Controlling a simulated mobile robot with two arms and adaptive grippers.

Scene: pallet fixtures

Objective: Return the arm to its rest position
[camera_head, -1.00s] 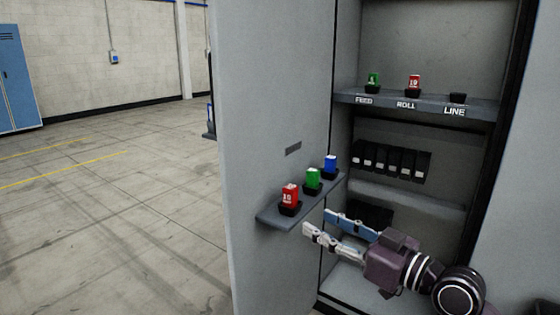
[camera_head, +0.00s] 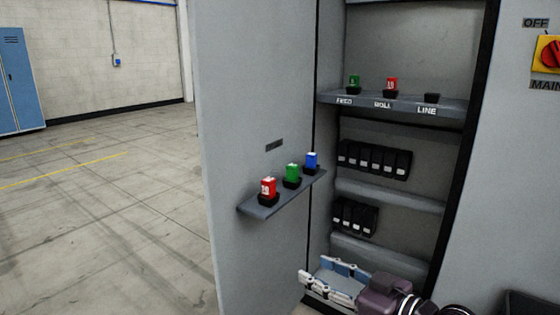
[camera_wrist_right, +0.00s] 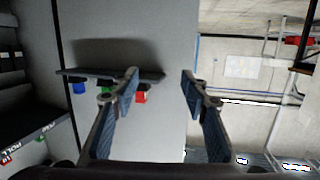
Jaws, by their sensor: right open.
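My right gripper (camera_head: 314,270) is low in front of the open cabinet, below the door shelf. Its two fingers are apart with nothing between them, as the right wrist view (camera_wrist_right: 160,80) also shows. The right arm comes in from the bottom right; most of it is out of view. The door shelf (camera_head: 252,210) holds a red block (camera_head: 268,187), a green block (camera_head: 292,173) and a blue block (camera_head: 312,160) in black holders. On the cabinet shelf (camera_head: 380,104), a green block (camera_head: 354,82) stands at FEED and a red block (camera_head: 391,85) at ROLL. The LINE holder (camera_head: 431,98) looks empty.
The cabinet door (camera_head: 235,90) stands open left of the gripper. Rows of black breakers (camera_head: 375,160) sit inside the cabinet. A yellow and red main switch (camera_head: 549,54) is at the right. The floor (camera_head: 110,210) at the left is clear.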

